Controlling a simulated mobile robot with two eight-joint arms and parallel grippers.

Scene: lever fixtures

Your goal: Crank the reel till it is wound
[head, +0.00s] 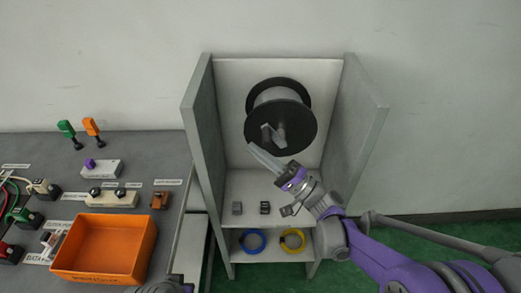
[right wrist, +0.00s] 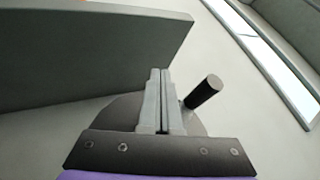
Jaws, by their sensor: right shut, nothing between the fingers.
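The reel (head: 303,122) has black round flanges and a grey drum, and is mounted inside an open grey cabinet. A light grey crank piece (head: 272,134) shows on its front face. My right gripper (head: 251,147) is in front of the reel, at its lower left edge, its fingers together and empty. In the right wrist view the shut fingers (right wrist: 161,73) stand beside a dark cylindrical crank handle (right wrist: 204,92), which is to their right with a small gap. Part of the dark flange (right wrist: 108,125) shows behind the fingers.
The cabinet's side walls (head: 365,125) flank the reel closely. Small dark blocks (head: 265,208) sit on the shelf below, with blue (head: 253,241) and yellow (head: 292,240) rings underneath. A grey bench to the left bears an orange bin (head: 152,245) and several fixtures.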

